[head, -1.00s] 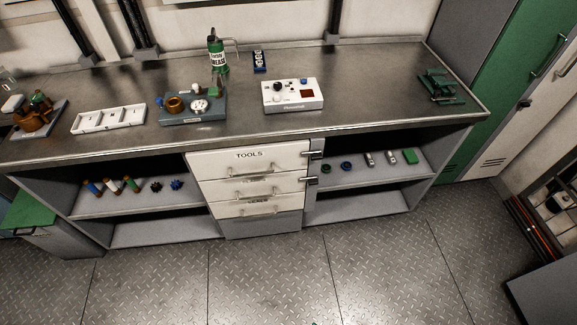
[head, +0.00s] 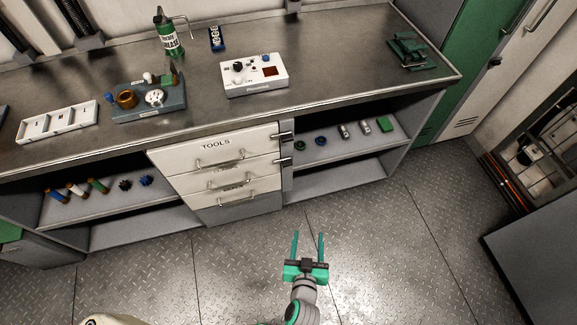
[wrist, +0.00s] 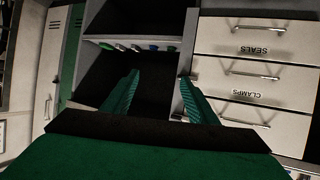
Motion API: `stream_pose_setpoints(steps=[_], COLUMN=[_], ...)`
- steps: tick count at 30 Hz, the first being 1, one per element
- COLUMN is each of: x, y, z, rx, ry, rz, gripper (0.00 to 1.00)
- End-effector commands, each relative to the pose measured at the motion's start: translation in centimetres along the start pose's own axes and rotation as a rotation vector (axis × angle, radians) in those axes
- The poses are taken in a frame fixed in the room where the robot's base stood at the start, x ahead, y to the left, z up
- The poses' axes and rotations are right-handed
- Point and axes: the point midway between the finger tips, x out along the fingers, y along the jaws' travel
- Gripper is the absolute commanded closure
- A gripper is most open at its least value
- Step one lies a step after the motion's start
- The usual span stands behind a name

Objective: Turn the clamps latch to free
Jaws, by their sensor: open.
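The drawer labelled CLAMPS (wrist: 243,85) is the middle one of the stack in the wrist view, where labels appear upside down. In the head view, a small metal latch (head: 283,161) sits at the right edge of the drawer stack, level with the middle drawer. A similar latch (head: 283,136) sits above it, beside the TOOLS drawer (head: 216,143). How either latch is turned is too small to tell. My gripper (head: 308,240) is open and empty over the floor in front of the bench, apart from the latches. Its green fingers also show in the wrist view (wrist: 158,92).
Right of the drawers, an open shelf (head: 350,142) holds several small parts. The bench top (head: 335,70) carries a white control box (head: 254,84), a grease can (head: 168,40) and a green fixture (head: 412,52). A grey cabinet (head: 535,250) stands at the right. The floor between is clear.

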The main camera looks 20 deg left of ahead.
Motion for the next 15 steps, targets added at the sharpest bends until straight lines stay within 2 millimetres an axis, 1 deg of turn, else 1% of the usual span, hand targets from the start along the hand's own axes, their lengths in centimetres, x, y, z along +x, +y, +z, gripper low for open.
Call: stream_pose_setpoints(steps=[1, 3, 7, 9, 12, 15], x=[2.3, 5.1, 10.0, 12.3, 14.8, 16.5], y=[-0.2, -0.7, -2.1, -2.9, -4.0, -4.9], z=[-0.6, -1.2, -3.1, -4.5, -6.3, -7.8], rx=[-0.008, -0.022, -0.051, -0.068, -0.09, -0.11], ry=[0.002, -0.004, -0.003, 0.005, 0.017, 0.029], rz=[-0.026, -0.068, -0.158, -0.207, -0.269, -0.317], gripper=[0.47, 0.47, 0.47, 0.47, 0.47, 0.47])
